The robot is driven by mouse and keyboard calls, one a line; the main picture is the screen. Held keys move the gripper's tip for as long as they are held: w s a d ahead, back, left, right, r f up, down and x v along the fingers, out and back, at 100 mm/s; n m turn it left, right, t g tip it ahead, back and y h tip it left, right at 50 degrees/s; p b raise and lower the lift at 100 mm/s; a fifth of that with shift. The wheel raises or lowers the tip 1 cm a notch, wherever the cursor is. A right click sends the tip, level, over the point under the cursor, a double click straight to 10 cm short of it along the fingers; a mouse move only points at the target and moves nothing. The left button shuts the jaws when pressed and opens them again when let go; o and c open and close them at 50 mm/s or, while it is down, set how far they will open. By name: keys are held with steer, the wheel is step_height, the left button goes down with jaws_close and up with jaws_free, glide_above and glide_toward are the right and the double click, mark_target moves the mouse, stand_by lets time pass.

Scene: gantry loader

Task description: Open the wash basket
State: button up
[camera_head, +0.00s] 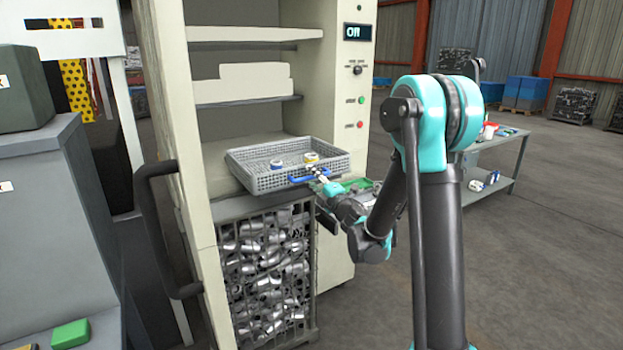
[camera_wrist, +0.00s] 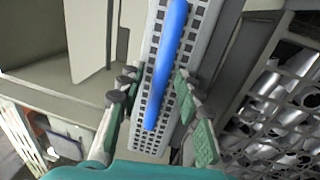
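The wash basket (camera_head: 262,180) is a grey mesh tray on the cabinet's lower shelf, jutting out past its front. My gripper (camera_head: 321,177) is at the handle. In the wrist view the blue handle (camera_wrist: 167,65) runs between the spread fingers of my gripper (camera_wrist: 155,82), with the basket's perforated wall (camera_wrist: 198,30) behind. The fingers look apart from the handle; exact depth is unclear.
The cream cabinet (camera_head: 203,130) has upper shelves and a control panel (camera_head: 357,85). A mesh crate of metal parts (camera_head: 268,270) stands below the basket. A dark door handle (camera_head: 160,230) juts out at left. A workbench (camera_head: 497,160) stands at right, with open floor nearby.

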steer(key=shift+s, duration=0.1)
steer(key=v, duration=1.2)
steer(key=shift+d, duration=0.1)
steer(key=s+d+f+m+g+h, duration=0.1)
steer(key=s+d+f+m+h, duration=0.15)
steer(key=d+m+h, duration=0.6)
steer(key=s+d+f+m+g+h, duration=0.25)
steer(key=d+m+h, duration=0.25)
steer(key=d+m, duration=0.55)
steer(key=s+a+f+m+g+y, duration=0.1)
steer(key=s+f+m+g, duration=0.2)
steer(key=s+f, duration=0.4)
steer(key=s+a+f+m+g+y, duration=0.1)
steer(key=s+f+g, duration=0.5)
steer(key=s, duration=0.8)
steer(key=shift+s+a+f+m, duration=0.25)
steer(key=shift+f+m, duration=0.1)
steer(key=shift+m, duration=0.55)
